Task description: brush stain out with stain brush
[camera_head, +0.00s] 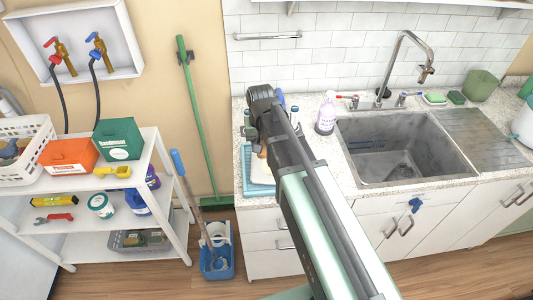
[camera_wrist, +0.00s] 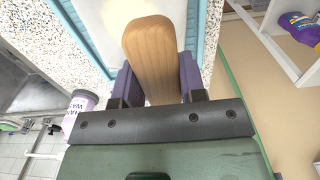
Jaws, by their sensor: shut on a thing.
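My gripper (camera_wrist: 158,82) is shut on the wooden handle of the stain brush (camera_wrist: 154,45). The handle stands between the two purple-grey fingers. The brush's bristles are hidden from the wrist view. A light blue tray (camera_wrist: 83,42) lies on the speckled counter under the brush, with a white surface (camera_wrist: 104,18) inside it. A faint yellowish tint shows on the white by the handle, but I cannot tell if it is the stain or whether the brush touches it. In the head view, my arm covers much of the blue tray (camera_head: 257,177).
A white and purple bottle (camera_head: 326,116) stands on the counter right of my arm, beside the sink (camera_head: 400,150). Other small bottles are partly hidden behind my wrist. A green broom (camera_head: 200,120) leans on the wall at left, near a shelf rack (camera_head: 110,195) and a blue bucket (camera_head: 217,262).

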